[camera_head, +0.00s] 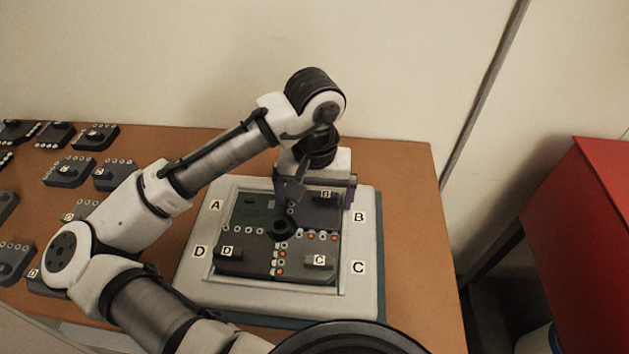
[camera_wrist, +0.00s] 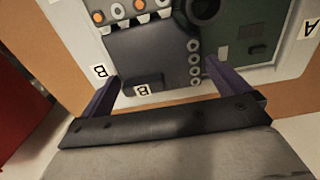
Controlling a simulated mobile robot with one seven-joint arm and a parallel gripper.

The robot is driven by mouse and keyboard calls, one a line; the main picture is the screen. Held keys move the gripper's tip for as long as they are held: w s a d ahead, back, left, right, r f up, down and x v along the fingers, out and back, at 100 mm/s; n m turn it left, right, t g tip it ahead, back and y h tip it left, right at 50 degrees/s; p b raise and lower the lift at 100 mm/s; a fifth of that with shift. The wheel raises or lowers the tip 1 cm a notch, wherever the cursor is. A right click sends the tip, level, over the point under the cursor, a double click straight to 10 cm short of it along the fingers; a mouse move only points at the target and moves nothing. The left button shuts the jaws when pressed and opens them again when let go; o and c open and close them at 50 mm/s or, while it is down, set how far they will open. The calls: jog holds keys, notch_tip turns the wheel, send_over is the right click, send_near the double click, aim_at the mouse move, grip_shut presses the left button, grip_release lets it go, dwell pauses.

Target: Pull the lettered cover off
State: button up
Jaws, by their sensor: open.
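A pale square housing (camera_head: 363,295) lies on the table with letters A, B, C and D on its rim. Dark grey covers sit in its B corner (camera_head: 325,213), C corner (camera_head: 320,262) and D corner (camera_head: 229,252), each with a lettered grip block. The A corner is uncovered and shows a green circuit board (camera_head: 252,208). My gripper (camera_head: 316,204) is open over the B cover. In the wrist view, the B cover (camera_wrist: 150,52) and its block lie between the spread purple fingers (camera_wrist: 163,72), nearer the left one. I cannot tell whether the fingers touch anything.
Several dark modules, such as this one (camera_head: 69,170), lie on the brown table (camera_head: 408,180) to the left. A dark round hub (camera_head: 282,229) stands at the housing's centre. A red cabinet (camera_head: 590,230) stands at the right, beyond the table edge. The table right of the housing is clear.

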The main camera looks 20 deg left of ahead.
jog(key=shift+f, duration=0.15)
jog(key=c, duration=1.5)
